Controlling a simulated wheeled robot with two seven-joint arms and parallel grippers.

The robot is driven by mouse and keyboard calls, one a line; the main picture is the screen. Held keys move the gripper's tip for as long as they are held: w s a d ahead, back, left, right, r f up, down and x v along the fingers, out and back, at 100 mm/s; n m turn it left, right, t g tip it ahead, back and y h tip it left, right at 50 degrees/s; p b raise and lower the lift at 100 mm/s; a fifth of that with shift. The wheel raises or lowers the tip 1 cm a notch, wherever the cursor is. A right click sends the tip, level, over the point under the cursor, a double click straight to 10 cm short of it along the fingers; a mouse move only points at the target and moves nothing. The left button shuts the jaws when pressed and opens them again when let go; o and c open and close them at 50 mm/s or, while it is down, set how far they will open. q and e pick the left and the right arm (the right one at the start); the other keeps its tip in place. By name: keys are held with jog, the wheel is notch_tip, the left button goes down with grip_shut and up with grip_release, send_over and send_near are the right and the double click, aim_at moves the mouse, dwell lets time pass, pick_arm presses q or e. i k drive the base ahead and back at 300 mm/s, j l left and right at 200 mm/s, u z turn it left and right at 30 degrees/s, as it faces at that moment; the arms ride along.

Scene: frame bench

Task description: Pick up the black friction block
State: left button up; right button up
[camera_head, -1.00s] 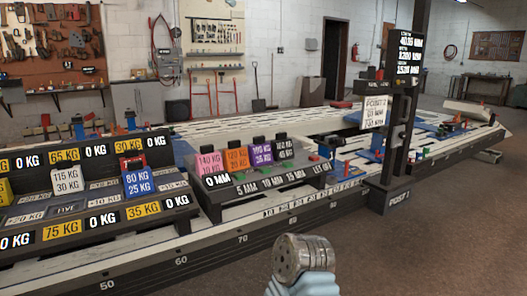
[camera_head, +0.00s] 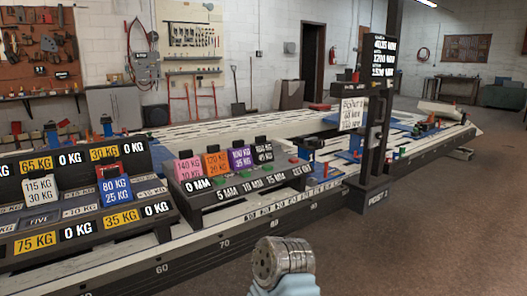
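A small rack (camera_head: 245,196) stands on the long bench, with upright blocks in pink (camera_head: 189,169), orange (camera_head: 217,163) and purple (camera_head: 241,158). At the right end of this row is a dark block (camera_head: 263,151) with pale lettering. It looks like the black friction block, but its label is too small to read surely. It stands in the rack with nothing touching it from my side. No gripper fingers show in the head view. A round metal part with a pale blue piece, apparently mine, shows at the bottom centre.
A larger stepped rack (camera_head: 75,205) with weight labels fills the left, holding white (camera_head: 40,190) and blue (camera_head: 114,188) blocks. A black post with a display (camera_head: 384,60) stands right of the small rack. Open floor (camera_head: 420,240) lies at the right front.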

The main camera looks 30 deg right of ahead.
aim_at(262, 153)
jog(key=l+z, duration=0.15)
jog(key=z, duration=0.3)
jog(key=i+l+z, duration=0.15)
jog(key=z, duration=0.3)
